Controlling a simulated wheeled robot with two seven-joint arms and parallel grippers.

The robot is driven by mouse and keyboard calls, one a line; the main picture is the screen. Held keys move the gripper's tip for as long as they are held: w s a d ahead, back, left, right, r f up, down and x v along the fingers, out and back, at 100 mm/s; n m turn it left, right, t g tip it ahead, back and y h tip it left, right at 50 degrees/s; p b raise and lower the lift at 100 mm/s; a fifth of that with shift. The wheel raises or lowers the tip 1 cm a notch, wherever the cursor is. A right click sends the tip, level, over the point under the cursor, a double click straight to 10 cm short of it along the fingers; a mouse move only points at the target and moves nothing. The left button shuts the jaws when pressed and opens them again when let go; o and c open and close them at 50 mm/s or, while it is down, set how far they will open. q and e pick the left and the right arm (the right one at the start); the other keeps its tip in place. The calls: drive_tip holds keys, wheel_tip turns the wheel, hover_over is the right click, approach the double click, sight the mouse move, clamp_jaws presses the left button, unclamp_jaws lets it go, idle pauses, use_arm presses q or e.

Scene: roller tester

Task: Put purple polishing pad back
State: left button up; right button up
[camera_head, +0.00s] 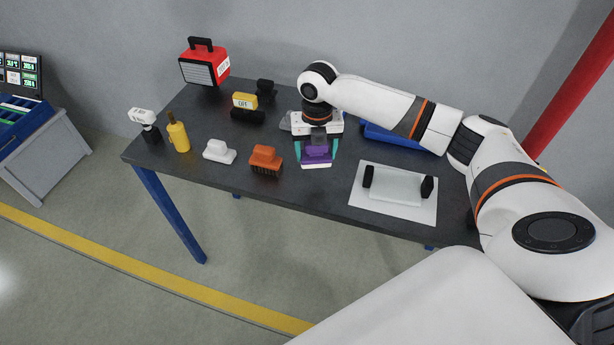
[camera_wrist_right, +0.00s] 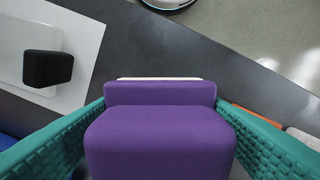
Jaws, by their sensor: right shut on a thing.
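The purple polishing pad (camera_head: 317,153) is a purple block with a handle-like top and a pale base, near the middle of the dark table. My right gripper (camera_head: 317,150) reaches down from above and is shut on it, with a teal finger on each side. In the right wrist view the purple pad (camera_wrist_right: 160,135) fills the lower middle between the two teal fingers. I cannot tell whether the pad touches the table. My left gripper is not in view.
Left of the pad stand an orange brush (camera_head: 265,158), a white block (camera_head: 218,151), a yellow bottle (camera_head: 178,134) and a yellow-topped block (camera_head: 246,102). To the right lies a white sheet (camera_head: 396,210) with a roller-like piece. A red case (camera_head: 204,66) stands at the back left.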

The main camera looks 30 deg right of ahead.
drive_tip(key=shift+f, duration=3.45)
drive_tip(key=shift+f, duration=0.2)
drive_tip(key=o, duration=0.9)
drive_tip(key=shift+o, duration=0.2)
wheel_tip(320, 180, up, 12)
drive_tip(key=shift+r+b, duration=0.25)
drive_tip(key=shift+b, duration=0.15)
